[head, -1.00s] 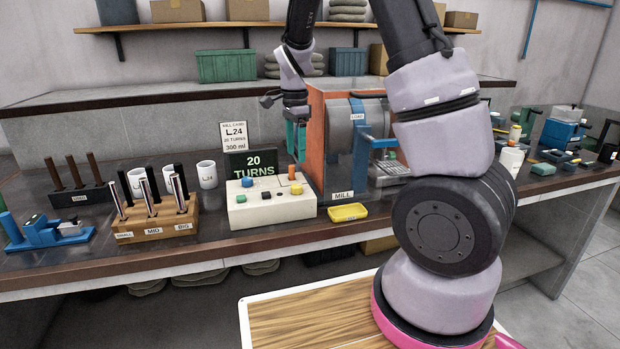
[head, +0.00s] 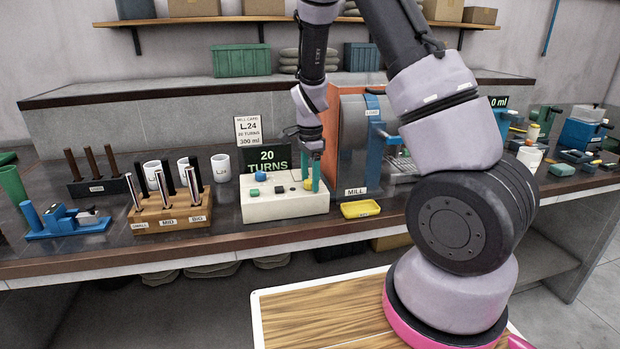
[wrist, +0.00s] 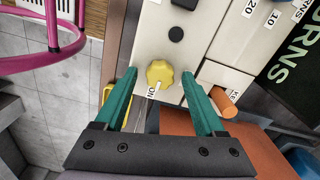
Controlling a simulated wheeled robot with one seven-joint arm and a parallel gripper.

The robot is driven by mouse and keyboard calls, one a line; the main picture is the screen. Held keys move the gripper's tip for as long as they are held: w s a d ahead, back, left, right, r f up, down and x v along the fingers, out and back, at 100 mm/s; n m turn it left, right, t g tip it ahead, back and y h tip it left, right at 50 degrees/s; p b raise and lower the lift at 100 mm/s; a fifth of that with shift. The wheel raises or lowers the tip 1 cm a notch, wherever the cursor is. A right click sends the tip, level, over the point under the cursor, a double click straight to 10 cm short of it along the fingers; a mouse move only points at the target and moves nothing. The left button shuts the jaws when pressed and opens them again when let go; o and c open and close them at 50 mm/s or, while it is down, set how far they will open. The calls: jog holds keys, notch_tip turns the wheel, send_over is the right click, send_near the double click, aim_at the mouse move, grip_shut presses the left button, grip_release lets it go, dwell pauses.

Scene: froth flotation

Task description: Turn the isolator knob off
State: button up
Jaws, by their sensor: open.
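The yellow isolator knob (wrist: 160,73) sits on the cream control box (head: 285,207), with an "ON" label beside its edge in the wrist view. My gripper (wrist: 159,76) is open, with one green finger on each side of the knob and a gap visible on both sides. In the head view my gripper (head: 313,176) points down over the right end of the box and partly hides the knob. I cannot tell from these views how far down the fingers reach beside the knob.
An orange key cylinder (wrist: 228,103) is close to the right finger in the wrist view. A black button (wrist: 176,34) is on the panel. The mill (head: 356,140) stands right of the box, with a yellow tray (head: 360,209) in front. A "20 TURNS" display (head: 266,160) stands behind.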

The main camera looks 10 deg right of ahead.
grip_shut()
jog(key=shift+n, duration=0.3)
jog(key=n, duration=0.3)
jog(key=shift+n, duration=0.3)
jog(key=n, duration=0.9)
jog(key=shift+n, duration=2.2)
